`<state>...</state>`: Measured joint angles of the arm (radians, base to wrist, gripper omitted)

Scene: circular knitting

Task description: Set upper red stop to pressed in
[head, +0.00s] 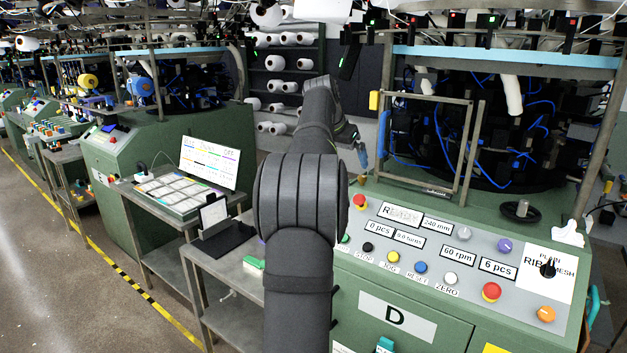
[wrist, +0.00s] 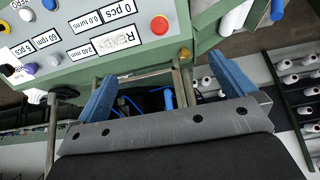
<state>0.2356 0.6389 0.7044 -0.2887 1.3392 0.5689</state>
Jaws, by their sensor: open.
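The upper red stop (head: 359,201) is a red mushroom button at the top left corner of the grey control panel in the head view. It also shows in the wrist view (wrist: 159,25), beyond the gap between my fingers. I cannot tell whether it is in or out. A second red stop (head: 491,291) sits lower right on the panel. My gripper (wrist: 162,66) is open and empty, with two blue fingers spread apart, and does not appear to touch the button. In the head view my arm hides most of it; a blue finger shows above the upper stop.
The panel has a row of coloured buttons (head: 420,267), display labels (head: 400,214) and a black selector knob (head: 548,268). A metal frame (head: 468,150) stands behind the panel. A table with a screen (head: 210,163) is at the left.

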